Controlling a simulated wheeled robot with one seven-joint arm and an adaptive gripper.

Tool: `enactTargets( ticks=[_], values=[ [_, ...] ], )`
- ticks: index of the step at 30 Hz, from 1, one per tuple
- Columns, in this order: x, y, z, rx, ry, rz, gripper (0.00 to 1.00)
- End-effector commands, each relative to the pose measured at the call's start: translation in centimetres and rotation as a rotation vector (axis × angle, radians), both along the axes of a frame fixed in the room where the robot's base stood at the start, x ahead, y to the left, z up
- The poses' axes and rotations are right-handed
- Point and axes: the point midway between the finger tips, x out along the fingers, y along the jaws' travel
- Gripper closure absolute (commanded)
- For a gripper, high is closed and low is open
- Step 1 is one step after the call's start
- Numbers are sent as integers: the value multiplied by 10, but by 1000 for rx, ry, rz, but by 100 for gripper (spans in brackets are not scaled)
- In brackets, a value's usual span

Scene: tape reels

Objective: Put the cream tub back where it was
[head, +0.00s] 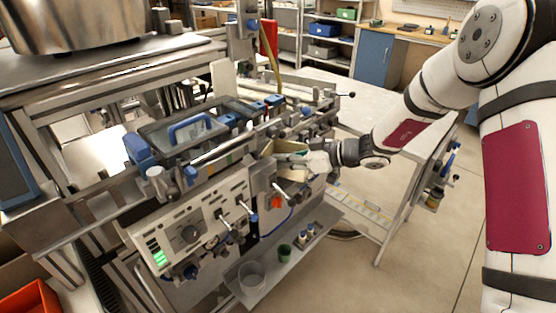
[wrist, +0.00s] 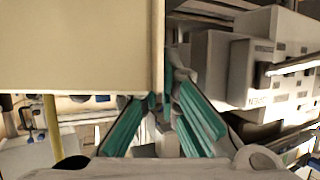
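The cream tub (head: 290,147) is at the right end of the machine's front, beside the control panel, partly covered by my gripper in the head view. In the wrist view the tub's pale wall (wrist: 75,45) fills the upper left. My gripper (head: 303,160) reaches in from the right. In the wrist view its teal-padded fingers (wrist: 164,98) come together on the edge of the tub, one on each side of the thin wall. Whether the tub touches anything beneath it is hidden.
The machine (head: 190,228) has knobs and levers sticking out close to the tub. A lower shelf (head: 268,281) holds a clear cup (head: 251,275), a green cup (head: 284,252) and small bottles. A white table (head: 413,150) stands to the right. Open floor lies at the lower right.

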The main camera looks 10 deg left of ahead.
Motion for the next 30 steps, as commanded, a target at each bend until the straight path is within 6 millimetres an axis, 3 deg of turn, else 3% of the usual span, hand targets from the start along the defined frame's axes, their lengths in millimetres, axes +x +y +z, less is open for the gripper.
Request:
enactTargets(
  ticks=[3,17,18,30],
  values=[
    [5,20,0,1,0,2,100],
    [5,17,-11,0,1,0,100],
    [5,17,-10,-1,1,0,87],
    [4,17,-6,-1,0,-1,87]
  ],
)
